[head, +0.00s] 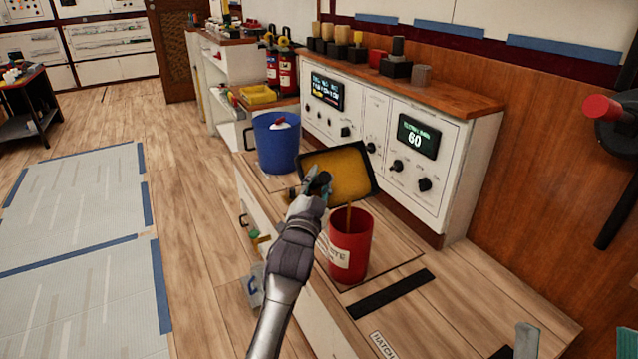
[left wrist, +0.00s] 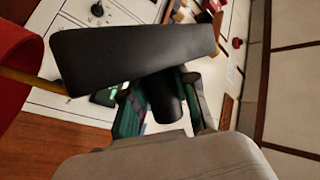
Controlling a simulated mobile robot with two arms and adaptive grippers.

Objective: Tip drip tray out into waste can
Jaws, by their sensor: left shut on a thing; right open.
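The drip tray (head: 338,176) is black with an amber inside, tilted steeply over the waste can. My left gripper (head: 318,186) is shut on its dark handle. A thin brown stream runs from the tray's lower edge into the red waste can (head: 352,252), which stands upright on the wooden bench. In the left wrist view the tray's black underside (left wrist: 130,58) hides much of the scene, and the handle sits between the green fingers of the left gripper (left wrist: 158,108). The can's red wall (left wrist: 18,70) shows at left.
A blue bucket (head: 276,142) stands behind the tray on the bench. A white control panel (head: 398,150) with knobs and screens rises behind the can. A black strip (head: 391,294) and a hatch label (head: 383,344) lie on the bare bench in front.

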